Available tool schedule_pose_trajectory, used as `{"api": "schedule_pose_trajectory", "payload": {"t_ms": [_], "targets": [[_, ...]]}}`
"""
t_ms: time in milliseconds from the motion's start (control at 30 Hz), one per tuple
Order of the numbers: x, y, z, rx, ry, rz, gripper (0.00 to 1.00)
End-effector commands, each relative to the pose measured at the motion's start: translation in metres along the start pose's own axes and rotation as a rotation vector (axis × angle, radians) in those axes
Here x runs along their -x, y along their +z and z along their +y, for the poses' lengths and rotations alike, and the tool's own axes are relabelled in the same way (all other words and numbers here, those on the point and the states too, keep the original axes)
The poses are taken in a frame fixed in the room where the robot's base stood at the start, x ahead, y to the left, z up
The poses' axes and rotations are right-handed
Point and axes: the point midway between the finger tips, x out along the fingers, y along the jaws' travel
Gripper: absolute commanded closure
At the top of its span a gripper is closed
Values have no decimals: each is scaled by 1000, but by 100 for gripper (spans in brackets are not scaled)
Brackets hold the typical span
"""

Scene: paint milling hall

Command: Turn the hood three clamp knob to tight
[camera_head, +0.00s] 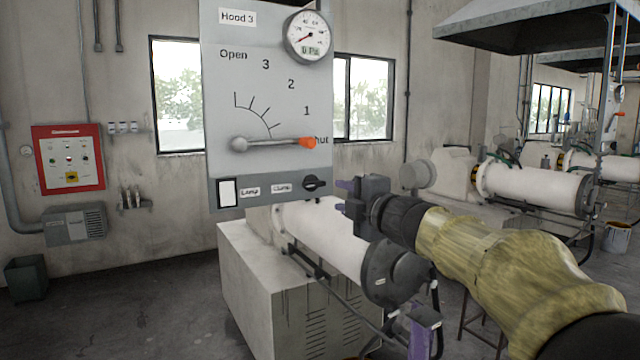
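The grey Hood 3 panel (225,100) hangs upright at the picture's centre. The clamp knob (314,183) is a small black knob at the panel's lower right, right of the "Clamp" label (281,188). Its exact pointer direction is too small to read. My gripper (343,196) is just right of the knob, with a visible gap to it in the picture. Its two purple fingertips are apart with nothing seen between them. The depth between gripper and knob is hard to judge.
Above the knob, a lever with an orange tip (307,142) lies level at "Shut". A round gauge (308,37) reads 0 Pa. A white mill cylinder (325,235) stands behind and below the panel. A red control box (69,158) is on the left wall.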

Motion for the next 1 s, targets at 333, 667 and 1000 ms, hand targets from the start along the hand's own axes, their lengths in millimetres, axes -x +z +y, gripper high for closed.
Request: {"api": "schedule_pose_trajectory", "payload": {"t_ms": [333, 667, 1000], "targets": [[-60, 2, 2, -2, -1, -2, 66], [-101, 1, 1, 0, 0, -1, 66], [-105, 1, 0, 0, 0, -2, 66]]}}
